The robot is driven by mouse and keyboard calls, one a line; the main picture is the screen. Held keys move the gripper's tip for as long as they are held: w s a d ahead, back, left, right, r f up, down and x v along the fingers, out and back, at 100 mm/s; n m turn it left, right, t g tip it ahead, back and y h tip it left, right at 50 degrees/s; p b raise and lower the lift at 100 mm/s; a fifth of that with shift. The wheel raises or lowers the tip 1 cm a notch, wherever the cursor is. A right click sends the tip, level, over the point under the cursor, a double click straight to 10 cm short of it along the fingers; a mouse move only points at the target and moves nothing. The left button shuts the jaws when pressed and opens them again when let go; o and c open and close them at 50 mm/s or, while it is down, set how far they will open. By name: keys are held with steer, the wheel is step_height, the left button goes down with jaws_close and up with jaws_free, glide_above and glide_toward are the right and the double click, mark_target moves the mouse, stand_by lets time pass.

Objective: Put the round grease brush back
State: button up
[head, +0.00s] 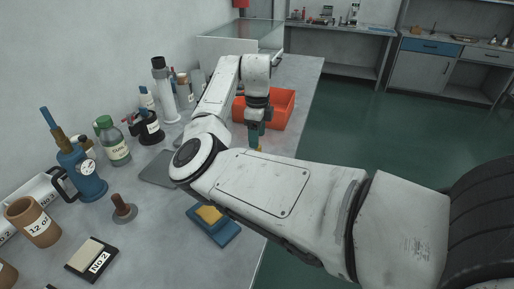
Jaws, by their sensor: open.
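My gripper (256,141) points down over the far part of the bench, in front of the orange bin (284,108). Its dark fingers are small and partly hidden by my arm; it counts as open. A small yellow bit (260,149) shows at the fingertips; I cannot tell what it belongs to. I cannot surely pick out the round grease brush; it may be hidden behind my arm or be among the small items. A brown-handled tool with a round grey foot (123,209) stands upright at the near left, well apart from my gripper.
A blue tray with a yellow pad (214,230) lies near the bench edge. A grey plate (158,169) lies mid-bench.

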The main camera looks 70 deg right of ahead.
steer(key=shift+r, duration=2.65)
